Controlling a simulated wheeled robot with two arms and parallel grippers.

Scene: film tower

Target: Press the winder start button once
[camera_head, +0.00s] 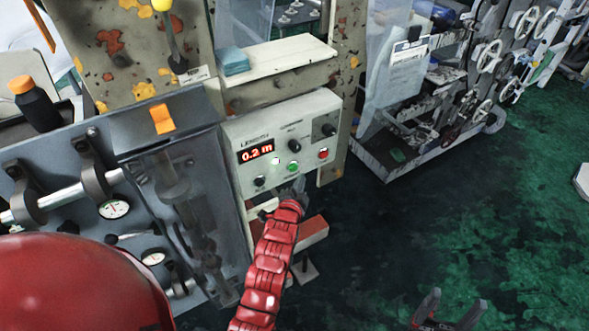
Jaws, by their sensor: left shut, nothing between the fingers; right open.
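The winder control panel (265,136) is a pale box with a red display (256,151) reading 0.2 m. A green button (293,166) sits on its lower middle, with a red button (323,153) to its right. The labels beside the buttons are too small to read. My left gripper (297,186) is shut and empty, just below the green button. I cannot tell whether its tip touches the panel. My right gripper (447,309) is open and empty at the bottom edge, far from the panel.
Black knobs (294,145) are on the panel. A shelf (278,58) with a teal cloth (235,62) is above it. Grey machinery with a gauge (114,209) stands to the left. A wheeled frame (455,110) is at the back right. The green-black floor at right is mostly clear.

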